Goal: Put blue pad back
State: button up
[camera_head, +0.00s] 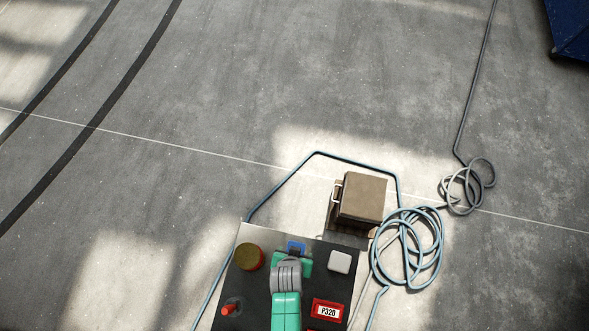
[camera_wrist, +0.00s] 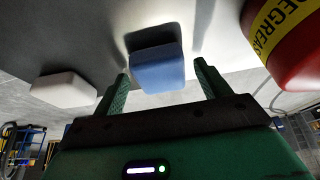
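The blue pad (camera_wrist: 158,68) is a small rounded block in the middle of the wrist view, against the dark top. In the head view the blue pad (camera_head: 296,246) shows only partly, near the far edge of the black top, with my arm covering the rest. My gripper (camera_wrist: 162,72) is open, with one green finger on each side of the pad. Gaps show between the pad and both fingers, so it does not look gripped. In the head view my gripper (camera_head: 297,258) is over the far part of the top.
A white pad (camera_head: 340,262) lies to the right and a red can (camera_wrist: 288,40) marked DEGREASE stands at the other side. A red P320 box (camera_head: 327,310) and a red-tipped item (camera_head: 230,307) are nearer. A brown box (camera_head: 362,198) and coiled hoses (camera_head: 410,250) lie beyond.

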jog(key=d+p+v, duration=0.1)
jog(key=p+v, duration=0.1)
jog(key=v, duration=1)
jog(key=w+r+t, duration=0.5)
jog(key=w+r, duration=0.7)
jog(key=r, duration=0.4)
jog(key=w+r+t, duration=0.4)
jog(key=w+r, duration=0.8)
jog(key=r, duration=0.4)
notch_tip(320, 180, up, 20)
jog(key=w+n+t, duration=0.1)
jog(key=w+t, duration=0.1)
jog(key=t, duration=0.3)
jog(key=s+r+t, duration=0.3)
jog(key=s+r, duration=0.1)
jog(key=r, duration=0.8)
jog(key=s+r+n+t, duration=0.1)
jog(key=s+r+t, duration=0.2)
jog(key=r, duration=0.9)
jog(key=s, duration=0.2)
jog(key=shift+s+t+y, duration=0.25)
jog(key=shift+t+y, duration=0.05)
jog(key=shift+y, duration=0.1)
